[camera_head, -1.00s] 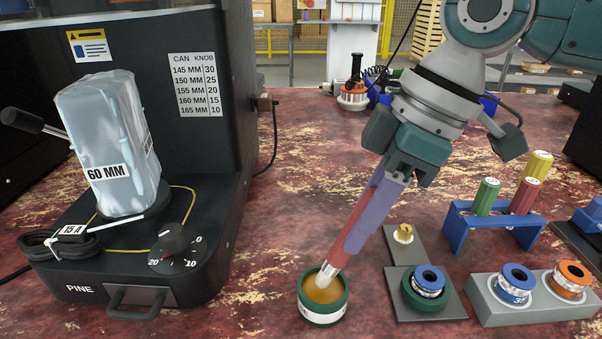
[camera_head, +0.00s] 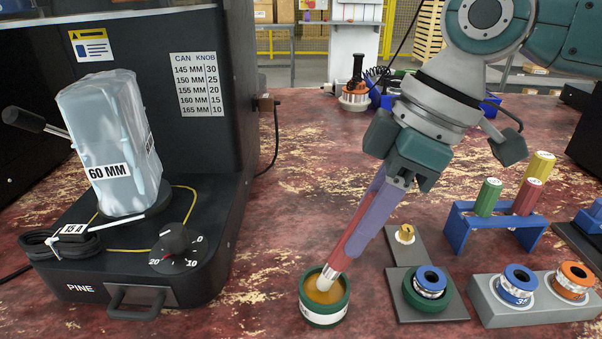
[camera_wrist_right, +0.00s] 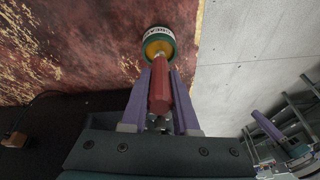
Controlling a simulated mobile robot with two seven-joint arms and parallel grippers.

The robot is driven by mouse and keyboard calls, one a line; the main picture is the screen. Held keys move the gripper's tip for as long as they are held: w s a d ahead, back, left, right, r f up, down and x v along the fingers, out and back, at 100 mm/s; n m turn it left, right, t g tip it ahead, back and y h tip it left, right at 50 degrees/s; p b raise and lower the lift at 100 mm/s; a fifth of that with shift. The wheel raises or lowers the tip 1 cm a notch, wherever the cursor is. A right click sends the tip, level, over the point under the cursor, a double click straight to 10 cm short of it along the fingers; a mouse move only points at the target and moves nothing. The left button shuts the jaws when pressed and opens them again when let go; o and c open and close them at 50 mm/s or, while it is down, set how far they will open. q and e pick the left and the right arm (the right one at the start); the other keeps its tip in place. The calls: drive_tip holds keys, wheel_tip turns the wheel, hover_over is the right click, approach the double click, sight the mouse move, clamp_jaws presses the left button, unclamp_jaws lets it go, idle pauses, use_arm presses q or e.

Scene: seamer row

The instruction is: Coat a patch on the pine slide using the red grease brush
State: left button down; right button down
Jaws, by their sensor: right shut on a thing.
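My right gripper (camera_head: 352,238) is shut on the red grease brush (camera_head: 362,226) and holds it tilted, tip down. The right wrist view also shows the red handle (camera_wrist_right: 159,98) between the purple fingers, with the pot (camera_wrist_right: 158,33) beyond.
A wrapped block marked 60 MM (camera_head: 108,150), a dial (camera_head: 174,245) and a coiled cable (camera_head: 58,243) sit on the machine's base. Right of the pot are grey holders with rings (camera_head: 519,285) and a blue rack (camera_head: 465,225). The worn red tabletop (camera_head: 290,190) behind the pot is clear.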

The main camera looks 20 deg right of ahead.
sight(368, 197)
drive_tip(key=shift+f, duration=0.35)
idle(0.7)
drive_tip(key=shift+f+p, duration=0.15)
drive_tip(key=shift+p, duration=0.15)
idle(1.3)
wheel_tip(368, 197, up, 2)
drive_tip(key=shift+r+p, duration=0.1)
drive_tip(key=shift+p, duration=1.1)
wheel_tip(368, 197, up, 5)
drive_tip(key=p, duration=0.6)
drive_tip(key=shift+r, duration=0.1)
